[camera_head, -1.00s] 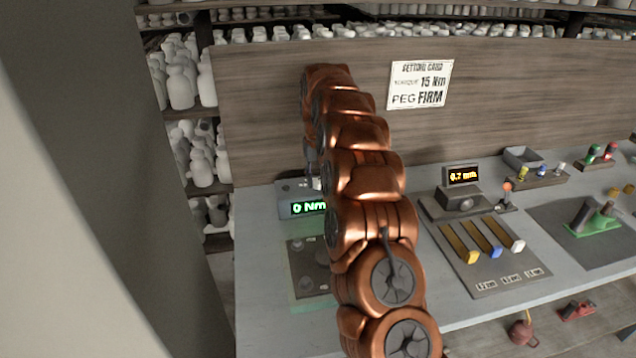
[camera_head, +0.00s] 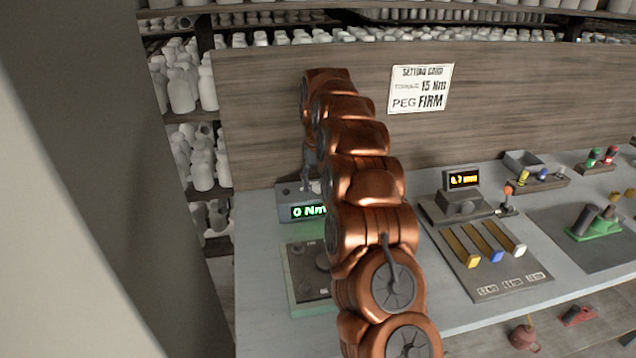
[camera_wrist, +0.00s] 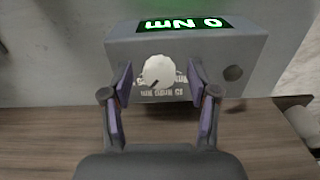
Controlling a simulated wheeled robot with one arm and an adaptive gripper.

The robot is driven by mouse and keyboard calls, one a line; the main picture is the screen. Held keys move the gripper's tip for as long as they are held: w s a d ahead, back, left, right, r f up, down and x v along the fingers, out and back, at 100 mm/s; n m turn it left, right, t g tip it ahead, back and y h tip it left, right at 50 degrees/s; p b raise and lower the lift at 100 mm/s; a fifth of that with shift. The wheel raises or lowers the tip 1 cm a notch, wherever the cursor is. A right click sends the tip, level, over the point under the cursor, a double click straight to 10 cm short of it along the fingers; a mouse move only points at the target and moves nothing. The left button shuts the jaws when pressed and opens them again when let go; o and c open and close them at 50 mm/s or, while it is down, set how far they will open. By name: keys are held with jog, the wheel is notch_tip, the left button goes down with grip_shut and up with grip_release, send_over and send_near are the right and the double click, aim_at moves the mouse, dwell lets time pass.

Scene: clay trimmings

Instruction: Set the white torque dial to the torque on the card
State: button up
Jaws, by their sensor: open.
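The white torque dial (camera_wrist: 158,72) sits on the face of a grey box (camera_wrist: 262,52) in the wrist view, with small printed marks around its lower side. The green display (camera_wrist: 183,23) on the box reads 0 Nm; it also shows in the head view (camera_head: 308,211). My gripper (camera_wrist: 160,88) is open, its two fingers on either side of the dial, with gaps between them and it. In the head view my arm hides the dial, and the gripper is mostly hidden. The setting card (camera_head: 420,88) on the wooden board reads torque 15 Nm and peg FIRM.
Right of my arm stand a gauge box (camera_head: 461,190) with an amber display and a panel with yellow, blue and white slides (camera_head: 488,255). A green stand (camera_head: 594,228) is further right. A plate (camera_head: 303,278) with a knob lies below the torque box.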

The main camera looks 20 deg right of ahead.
aim_at(318, 185)
jog(key=shift+r, duration=0.1)
notch_tip(318, 185, up, 6)
jog(key=shift+f, duration=0.1)
jog(key=shift+r, duration=0.75)
dwell(0.3)
